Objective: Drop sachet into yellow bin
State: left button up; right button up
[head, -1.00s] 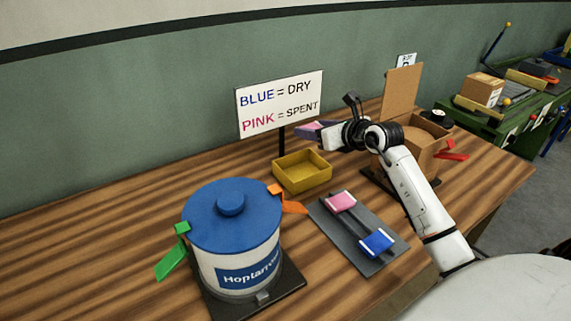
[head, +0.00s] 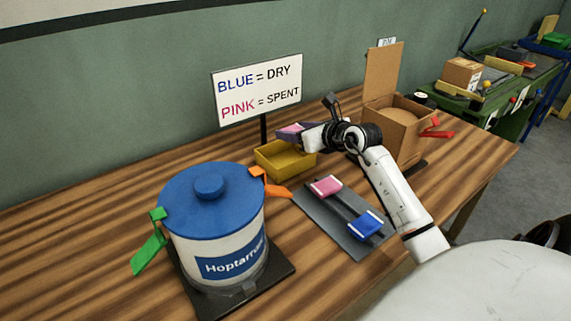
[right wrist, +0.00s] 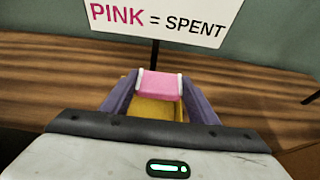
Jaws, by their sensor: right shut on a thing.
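My right gripper (head: 290,132) is shut on a pink sachet with white ends. The sachet (right wrist: 160,86) shows clearly between the purple fingers in the right wrist view, but in the head view the fingers mostly hide it. The yellow bin (head: 270,168) stands open on the wooden bench, just below the gripper. The bin also shows beneath the sachet and between the fingers in the right wrist view (right wrist: 150,108). The sachet is held above the bin. My left gripper is not in view.
A sign (head: 257,90) reading BLUE = DRY, PINK = SPENT stands behind the bin. A blue-lidded tub (head: 215,225) stands front left. A grey board (head: 345,243) holds a pink piece (head: 326,186) and a blue piece (head: 366,224). An open cardboard box (head: 402,137) stands right.

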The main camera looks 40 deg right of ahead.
jog(key=o, duration=1.1)
jog(key=v, duration=1)
jog(key=shift+s+r+b, duration=0.1)
jog(key=shift+s+b, duration=0.05)
jog(key=shift+b, duration=0.2)
